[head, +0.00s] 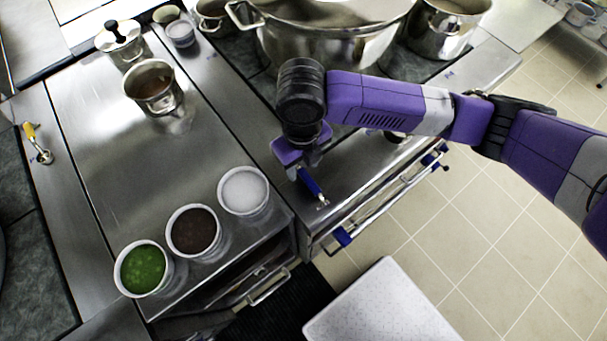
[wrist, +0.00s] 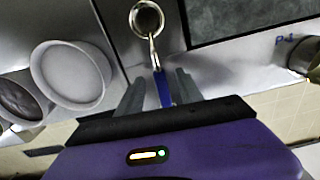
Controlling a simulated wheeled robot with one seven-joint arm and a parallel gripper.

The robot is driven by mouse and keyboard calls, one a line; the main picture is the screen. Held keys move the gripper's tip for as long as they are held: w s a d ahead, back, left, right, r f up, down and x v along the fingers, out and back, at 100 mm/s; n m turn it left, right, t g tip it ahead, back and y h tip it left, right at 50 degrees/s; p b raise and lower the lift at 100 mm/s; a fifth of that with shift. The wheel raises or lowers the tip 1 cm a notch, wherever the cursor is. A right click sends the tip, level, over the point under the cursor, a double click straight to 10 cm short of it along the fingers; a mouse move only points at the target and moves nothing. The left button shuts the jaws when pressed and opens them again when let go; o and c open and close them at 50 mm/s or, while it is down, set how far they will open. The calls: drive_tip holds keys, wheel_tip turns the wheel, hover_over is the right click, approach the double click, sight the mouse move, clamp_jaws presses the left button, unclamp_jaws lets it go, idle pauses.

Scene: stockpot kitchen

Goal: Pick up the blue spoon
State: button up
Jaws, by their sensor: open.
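The blue spoon lies on the steel counter near its front edge. In the head view its blue handle (head: 311,184) shows below my gripper (head: 303,160), with a small metal end towards the counter edge; its bowl is hidden there. In the wrist view the round metal bowl (wrist: 147,18) points away from me, and the blue handle (wrist: 163,88) runs back between my two fingers. My gripper (wrist: 160,92) is open, with one finger on each side of the handle. I cannot tell whether either finger touches it.
White cups of white (head: 244,190), brown (head: 193,231) and green (head: 142,269) contents stand left of my gripper. A large stockpot (head: 320,30) stands behind my arm. A small steel pot (head: 153,87) and a yellow-handled utensil (head: 37,143) are further left.

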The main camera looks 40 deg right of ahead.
sight(302, 172)
wheel_tip(302, 172, down, 4)
drive_tip(key=shift+r+b, duration=0.2)
drive_tip(key=shift+b, duration=0.65)
drive_tip(key=shift+r, duration=0.1)
clamp_jaws()
idle(0.5)
